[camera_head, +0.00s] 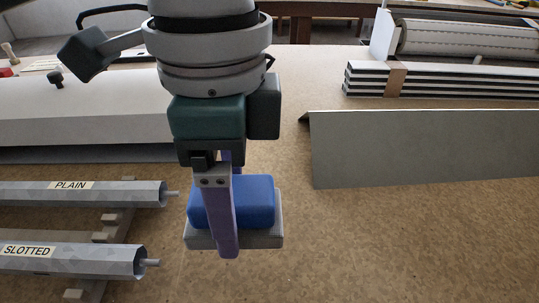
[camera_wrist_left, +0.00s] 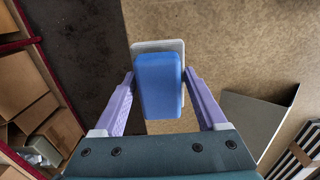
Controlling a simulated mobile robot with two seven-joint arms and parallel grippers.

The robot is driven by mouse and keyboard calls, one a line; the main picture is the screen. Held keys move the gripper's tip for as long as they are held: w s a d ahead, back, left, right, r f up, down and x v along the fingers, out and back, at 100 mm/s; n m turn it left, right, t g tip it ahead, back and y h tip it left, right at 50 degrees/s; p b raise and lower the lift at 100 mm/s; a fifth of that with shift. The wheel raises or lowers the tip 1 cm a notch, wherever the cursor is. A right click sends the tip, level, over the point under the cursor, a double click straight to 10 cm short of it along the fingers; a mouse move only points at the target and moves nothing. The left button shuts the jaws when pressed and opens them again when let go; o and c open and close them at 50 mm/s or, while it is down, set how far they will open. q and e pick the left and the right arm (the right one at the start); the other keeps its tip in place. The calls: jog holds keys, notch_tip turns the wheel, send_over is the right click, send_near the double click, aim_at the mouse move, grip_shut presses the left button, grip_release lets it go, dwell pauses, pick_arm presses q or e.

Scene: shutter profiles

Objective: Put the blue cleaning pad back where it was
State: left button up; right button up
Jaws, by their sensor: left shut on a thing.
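The blue cleaning pad (camera_head: 255,203) is a blue block with a light grey slab along its underside. My left gripper (camera_head: 232,225) is shut on it in the head view, pointing down, with one purple finger across its near side and the other mostly hidden. In the left wrist view, the blue pad (camera_wrist_left: 160,85) sits between the two purple fingertips of the left gripper (camera_wrist_left: 160,98). The pad is over the brown tabletop (camera_head: 370,245); I cannot tell whether it touches it. My right gripper is not in view.
Tubes labelled PLAIN (camera_head: 110,193) and SLOTTED (camera_head: 90,260) lie on supports at left, close to the pad. A grey metal profile (camera_head: 425,150) stands at right. Stacked slats (camera_head: 450,82) lie behind it. A long white piece (camera_head: 80,108) is at far left. The front right tabletop is clear.

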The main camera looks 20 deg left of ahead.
pick_arm(q)
jog(key=b, duration=0.1)
send_over(242, 276)
notch_tip(242, 276, down, 8)
jog(key=shift+f, duration=0.25)
jog(key=shift+f+b, duration=0.5)
jog(key=shift+f, duration=1.6)
jog(key=shift+f, duration=0.15)
jog(key=o, duration=1.2)
jog(key=shift+o, duration=0.2)
